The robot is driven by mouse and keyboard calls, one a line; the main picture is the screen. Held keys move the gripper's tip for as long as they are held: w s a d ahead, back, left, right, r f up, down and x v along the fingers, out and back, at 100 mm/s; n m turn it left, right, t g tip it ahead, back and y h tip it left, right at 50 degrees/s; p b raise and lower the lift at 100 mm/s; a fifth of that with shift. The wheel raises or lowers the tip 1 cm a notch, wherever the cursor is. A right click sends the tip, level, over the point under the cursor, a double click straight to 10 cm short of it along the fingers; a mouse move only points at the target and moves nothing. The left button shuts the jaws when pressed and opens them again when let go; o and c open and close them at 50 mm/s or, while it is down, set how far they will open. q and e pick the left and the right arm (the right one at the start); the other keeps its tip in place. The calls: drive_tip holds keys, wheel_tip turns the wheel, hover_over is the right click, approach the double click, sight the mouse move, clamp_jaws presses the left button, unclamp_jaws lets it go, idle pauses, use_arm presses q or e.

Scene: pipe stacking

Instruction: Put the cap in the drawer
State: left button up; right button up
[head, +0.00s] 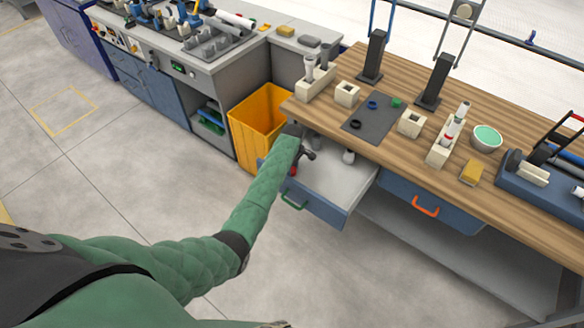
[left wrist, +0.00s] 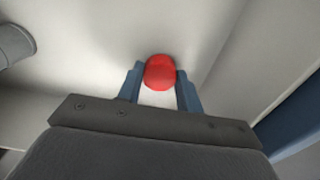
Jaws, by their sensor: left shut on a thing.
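My left gripper (head: 303,158) reaches down into the open drawer (head: 340,190) with the green handle. It is shut on a red cap (left wrist: 160,72), held between its two blue fingers (left wrist: 160,88) in the left wrist view. A bit of the red cap (head: 294,171) also shows beside my forearm in the head view. The cap is over the pale drawer floor; I cannot tell whether it touches it. My forearm hides part of the drawer. My right gripper is not in view.
A grey-white rounded part (head: 348,157) lies in the drawer, to the right of the gripper. A yellow bin (head: 258,118) stands left of the drawer. The wooden bench top (head: 390,140) is above it, with several blocks. A closed drawer has an orange handle (head: 425,206).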

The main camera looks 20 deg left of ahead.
use_arm(q)
drive_tip(key=o, duration=1)
drive_tip(key=shift+f, duration=0.1)
drive_tip(key=shift+c, duration=0.2)
drive_tip(key=shift+r, duration=0.25)
wheel_tip(320, 180, up, 2)
drive_tip(key=shift+r+b, duration=0.1)
drive_tip(key=shift+b, duration=0.35)
wheel_tip(320, 180, up, 10)
drive_tip(key=b, duration=0.2)
drive_tip(key=shift+f, duration=0.2)
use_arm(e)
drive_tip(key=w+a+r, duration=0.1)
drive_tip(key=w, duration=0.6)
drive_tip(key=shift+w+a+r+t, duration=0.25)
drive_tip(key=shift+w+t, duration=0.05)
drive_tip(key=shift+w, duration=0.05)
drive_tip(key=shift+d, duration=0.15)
